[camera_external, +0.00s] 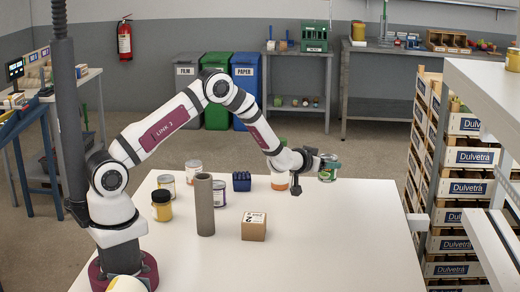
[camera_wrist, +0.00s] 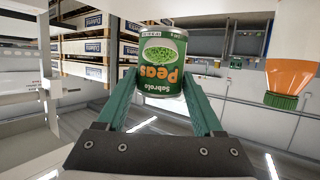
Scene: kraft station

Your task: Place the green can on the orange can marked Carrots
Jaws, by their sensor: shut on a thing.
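The green can (camera_wrist: 160,62), labelled Peas, is between the green fingers of my gripper (camera_wrist: 159,88) in the wrist view, its lettering upside down there. In the external view my gripper (camera_external: 318,166) is shut on the green can (camera_external: 328,169) and holds it in the air, above the table's right part. A white can with orange-red bands (camera_external: 194,172) stands at the table's back left, well left of my gripper. Its lettering is too small to read, so I cannot tell if it is the Carrots can.
A tall white and orange container (camera_external: 280,182) with a green cap stands behind my wrist; it also shows in the wrist view (camera_wrist: 290,77). A brown cylinder (camera_external: 205,205), cardboard box (camera_external: 254,226), blue holder (camera_external: 241,181) and other cans stand nearby. The front right table is clear.

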